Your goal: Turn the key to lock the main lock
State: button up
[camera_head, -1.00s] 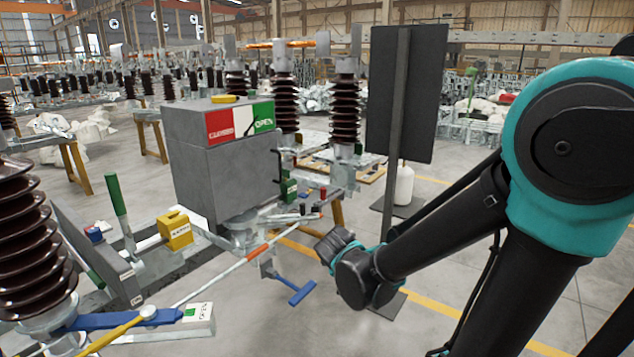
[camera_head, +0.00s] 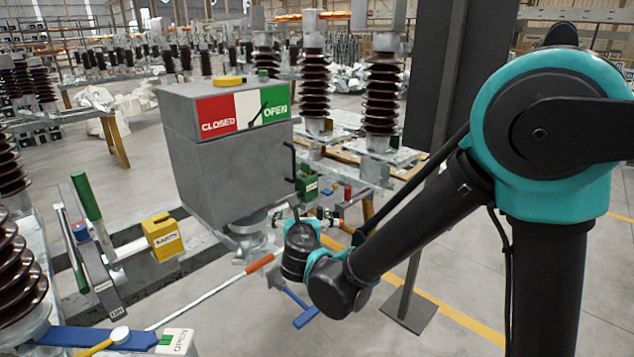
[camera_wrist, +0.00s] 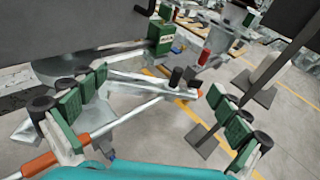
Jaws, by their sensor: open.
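A green lock block (camera_head: 307,183) with a white label hangs beside the grey cabinet, at centre in the head view. It also shows at upper centre in the wrist view (camera_wrist: 161,38). Its label is too small to read, and I cannot make out a key on it. My gripper (camera_wrist: 158,100) is open and empty. Its green-padded fingers stand wide apart at left and right in the wrist view, with the green block beyond them. In the head view my wrist largely hides the fingers, just below the block.
A grey cabinet (camera_head: 230,155) with a CLOSED/OPEN plate stands left of my arm. A yellow EARTH block (camera_head: 162,237) sits further left. A dark post (camera_head: 440,110) stands close behind my arm.

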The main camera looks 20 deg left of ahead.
jog(key=x, duration=0.9)
jog(key=shift+w, duration=0.2)
jog(key=shift+s, duration=0.15)
jog(key=v, duration=1)
jog(key=w+d+f+m+g+h, duration=0.1)
jog(key=w+d+f+m+h, duration=0.15)
jog(key=d+m, duration=0.55)
jog(key=w+d+f+m+g+h, duration=0.2)
jog(key=w+d+m, duration=0.15)
jog(key=d, duration=0.85)
jog(key=w+d+f+m+g+h, duration=0.1)
jog(key=w+d+f+m+h, duration=0.15)
jog(key=d+m, duration=0.65)
jog(key=s+d+f+m+g, duration=0.3)
jog(key=s+d+f+m, duration=0.1)
jog(key=s+d+m, duration=0.4)
jog(key=s+d+f+m+g+y, duration=0.1)
jog(key=s+d+f+m+g, duration=0.2)
jog(key=s+d+m, duration=0.5)
jog(key=d+m, duration=0.4)
jog(key=d, duration=0.1)
jog(key=shift+s+f, duration=0.35)
